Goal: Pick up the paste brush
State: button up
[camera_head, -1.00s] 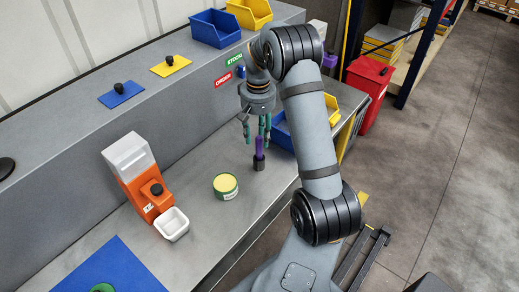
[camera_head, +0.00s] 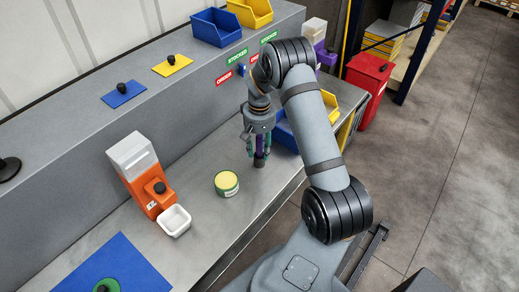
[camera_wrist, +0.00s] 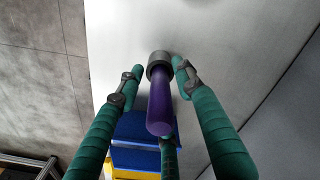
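The paste brush shows as an upright purple handle (camera_head: 260,144) with a dark grey cylinder (camera_head: 260,160) at its lower end, standing on the metal bench. In the wrist view its purple handle (camera_wrist: 160,104) points toward the camera, with the grey cylinder (camera_wrist: 159,64) beyond it. My gripper (camera_head: 259,150) points down over it, its green fingers around the handle. In the wrist view my gripper (camera_wrist: 157,72) is open, with gaps between the side fingers and the handle. The third finger is partly hidden behind the handle. Bristles are not visible.
A green tin with a yellow top (camera_head: 226,183) stands left of the brush. Further left are an orange and white dispenser (camera_head: 145,180) and a white tray (camera_head: 174,221). A blue bin (camera_head: 285,137) is close behind at right. The raised ledge (camera_head: 150,125) runs behind the bench.

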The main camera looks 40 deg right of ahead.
aim_at(259, 136)
grip_shut()
jog(key=shift+r, duration=0.15)
dwell(0.4)
notch_tip(259, 136, up, 10)
jog(key=shift+f+b, duration=0.1)
jog(key=shift+b, duration=1)
